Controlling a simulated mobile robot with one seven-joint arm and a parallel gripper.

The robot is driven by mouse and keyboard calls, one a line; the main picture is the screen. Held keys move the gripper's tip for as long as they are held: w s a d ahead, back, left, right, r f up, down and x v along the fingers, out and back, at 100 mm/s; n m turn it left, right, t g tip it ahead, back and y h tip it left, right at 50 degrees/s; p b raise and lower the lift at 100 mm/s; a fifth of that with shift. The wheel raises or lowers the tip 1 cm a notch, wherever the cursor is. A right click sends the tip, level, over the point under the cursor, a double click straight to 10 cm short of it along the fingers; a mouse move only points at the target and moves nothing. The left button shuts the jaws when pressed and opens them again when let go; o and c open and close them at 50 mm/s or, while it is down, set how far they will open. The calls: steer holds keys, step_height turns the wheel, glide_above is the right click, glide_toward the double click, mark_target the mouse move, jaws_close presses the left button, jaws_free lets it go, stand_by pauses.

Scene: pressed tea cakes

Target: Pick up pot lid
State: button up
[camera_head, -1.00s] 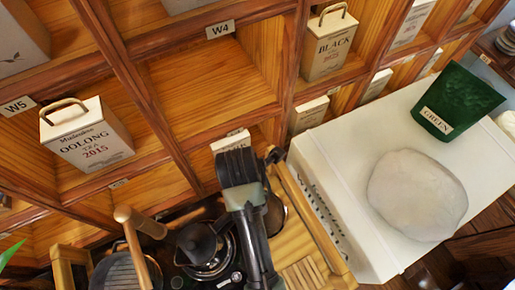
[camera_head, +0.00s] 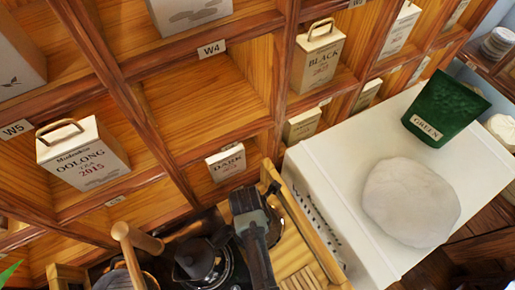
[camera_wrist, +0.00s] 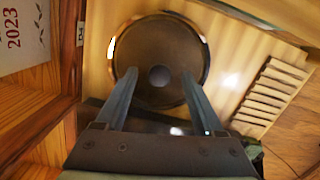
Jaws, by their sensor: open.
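In the wrist view, a round dark-brown pot lid (camera_wrist: 160,45) with a shiny rim lies below my gripper, with a small grey knob at its centre. My gripper (camera_wrist: 160,75) is open. Its two fingers reach over the lid, one on each side of the knob, with nothing clamped between them. I cannot tell how high the fingertips are above the lid. In the head view my arm hides most of the lid and the fingers.
The lid is over a light wooden tray (camera_head: 290,255) with slats. A white box (camera_head: 330,165) stands right, bearing a green container (camera_head: 445,108) and a pale round cake (camera_head: 412,200). A dark kettle (camera_head: 203,255) is left of my arm. Wooden shelves (camera_head: 205,100) rise behind.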

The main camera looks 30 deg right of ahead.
steer(key=shift+f, duration=0.25)
jaws_close()
steer(key=shift+r, duration=0.1)
stand_by(1.2)
